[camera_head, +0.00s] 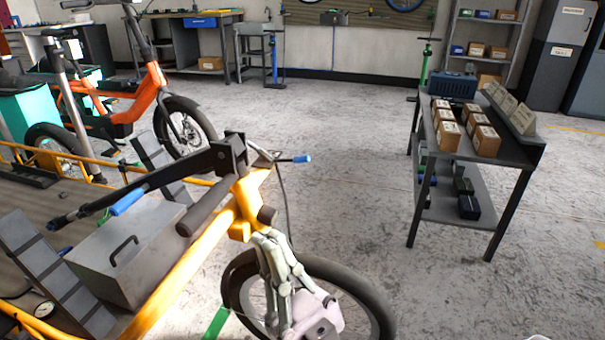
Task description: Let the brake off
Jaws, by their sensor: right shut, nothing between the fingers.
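The yellow cargo bike (180,277) stands in front of me, its handlebar stem (228,155) at the centre. A shorter lever with a blue tip (302,159) points right. I cannot tell which of these is the brake, or its setting. My right gripper (266,240) is shut and empty. Its pale fingers point up just below the bike's yellow head tube, in front of the front wheel (372,301); I cannot tell whether they touch the frame. My left gripper is out of view.
A grey box with a handle (125,250) sits on the bike's bed. An orange bike (135,100) stands behind at left. A dark cart (490,150) with cardboard boxes (487,141) stands at right. The concrete floor between the bike and the cart is clear.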

